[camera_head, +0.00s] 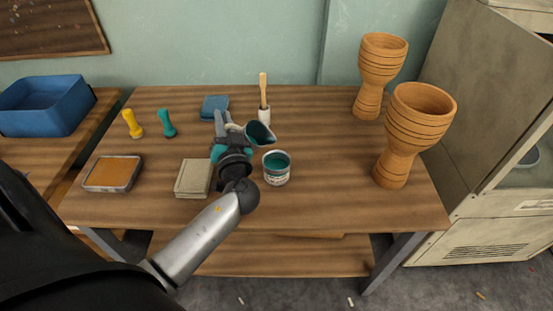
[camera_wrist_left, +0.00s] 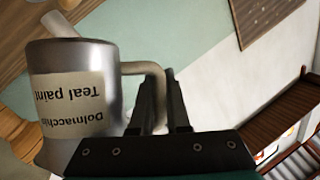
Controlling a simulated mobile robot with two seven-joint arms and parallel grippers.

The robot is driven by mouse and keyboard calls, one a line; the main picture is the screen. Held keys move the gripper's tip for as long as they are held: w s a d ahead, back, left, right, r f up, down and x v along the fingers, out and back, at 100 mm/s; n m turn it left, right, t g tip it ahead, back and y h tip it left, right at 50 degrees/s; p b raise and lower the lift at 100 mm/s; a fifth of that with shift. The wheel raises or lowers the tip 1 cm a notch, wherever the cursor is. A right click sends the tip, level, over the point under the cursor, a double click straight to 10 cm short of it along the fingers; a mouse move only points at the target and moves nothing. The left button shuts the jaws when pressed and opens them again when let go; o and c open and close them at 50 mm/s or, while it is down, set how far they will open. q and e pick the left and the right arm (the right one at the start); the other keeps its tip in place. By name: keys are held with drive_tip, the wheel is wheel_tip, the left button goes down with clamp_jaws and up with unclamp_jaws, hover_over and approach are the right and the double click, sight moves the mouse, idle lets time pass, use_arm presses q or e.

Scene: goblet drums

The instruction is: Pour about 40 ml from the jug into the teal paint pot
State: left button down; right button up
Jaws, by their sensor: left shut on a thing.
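The jug (camera_head: 259,134) is in the head view, with teal paint inside its mouth. It is tilted to the right, its rim above and just behind the teal paint pot (camera_head: 277,169). The pot stands upright on the table, open, with teal paint in it and a pale label. My left gripper (camera_head: 226,131) is shut on the jug's handle. The left wrist view shows the metal jug (camera_wrist_left: 110,100) with a "Teal paint" label and its handle between the fingers (camera_wrist_left: 165,100). I cannot see a stream of paint. My right gripper is out of view.
Two wooden goblet drums (camera_head: 404,135) (camera_head: 382,75) stand at the right. A beige block (camera_head: 193,178), orange tray (camera_head: 113,173), yellow and teal pegs (camera_head: 132,124) (camera_head: 166,124) and blue block (camera_head: 214,107) are left.

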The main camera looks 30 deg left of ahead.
use_arm(q)
drive_tip(key=shift+a, duration=0.1)
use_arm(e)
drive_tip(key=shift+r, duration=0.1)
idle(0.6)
